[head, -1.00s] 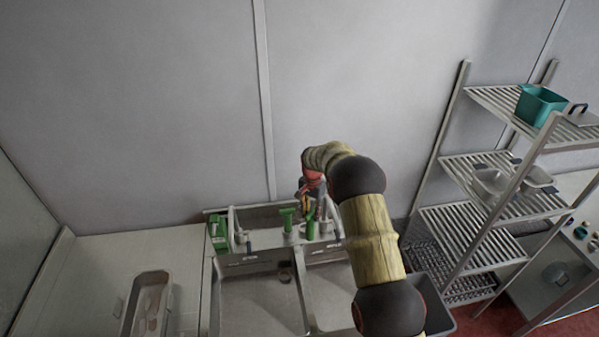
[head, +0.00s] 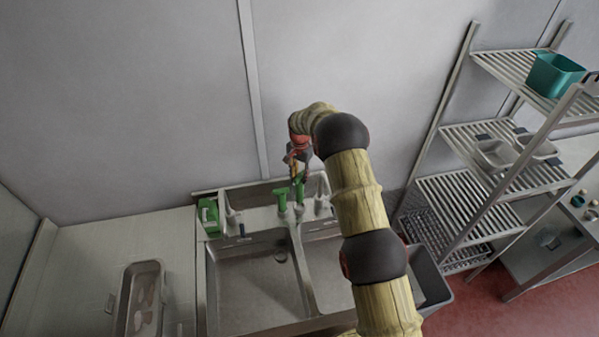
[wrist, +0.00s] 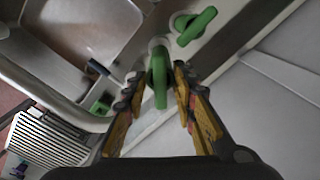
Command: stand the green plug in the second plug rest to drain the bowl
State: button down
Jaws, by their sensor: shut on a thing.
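My gripper (head: 298,163) is at the back ledge of the sink. In the wrist view its fingers (wrist: 160,88) are on both sides of a green plug (wrist: 158,76), shut on it. The held plug also shows in the head view (head: 299,188), below the fingers, roughly upright. A pale round collar (wrist: 158,44) shows at its far end; I cannot tell whether the plug sits in it or is above it. A second green plug (head: 282,200) stands on the ledge just left; it also shows in the wrist view (wrist: 195,26), over another pale collar.
The left basin (head: 250,285) looks empty, with a drain at its back. A green box (head: 208,215) stands at the ledge's left end. A metal tray (head: 145,300) lies on the left counter. Wire shelves (head: 470,205) stand at right. The wall is close behind the ledge.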

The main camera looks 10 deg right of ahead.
aim_at(300, 186)
jog(key=shift+f, duration=1.05)
jog(key=shift+f+b, duration=0.3)
jog(key=shift+b, duration=0.75)
jog(key=shift+f, duration=0.15)
jog(key=shift+f+b, duration=1.35)
jog(key=shift+f, duration=0.05)
jog(key=shift+f+b, duration=0.25)
jog(key=shift+b, duration=0.05)
jog(key=c, duration=1.5)
grip_release()
jog(key=o, duration=0.4)
jog(key=shift+s, duration=0.1)
